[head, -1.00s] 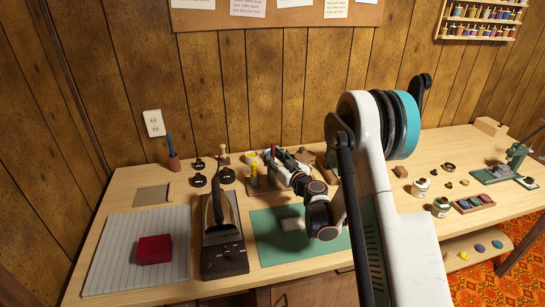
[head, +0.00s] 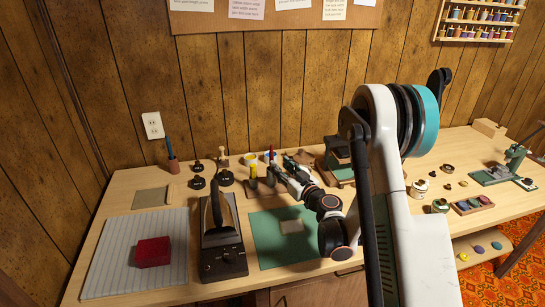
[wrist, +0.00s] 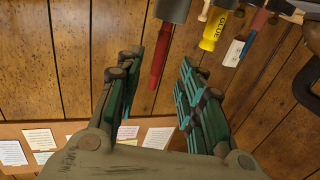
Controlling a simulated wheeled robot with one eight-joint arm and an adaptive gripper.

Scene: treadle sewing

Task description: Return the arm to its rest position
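My arm comes in from the right of the head view, bends down over the green mat (head: 270,245) and reaches back up toward the wall. My gripper (head: 283,170) is at the far end, close to the tools at the back of the table, and is small in this view. In the wrist view my gripper (wrist: 160,68) has its two teal-padded fingers spread apart with nothing between them. A red-handled tool (wrist: 160,55) and a yellow glue bottle (wrist: 213,30) show upside down beyond the fingertips.
An iron (head: 221,215) stands on a dark base (head: 222,262). A red block (head: 153,252) lies on a striped pad (head: 110,255). A pale patch (head: 291,226) lies on the mat. A green-and-brown device (head: 340,165) stands behind my arm.

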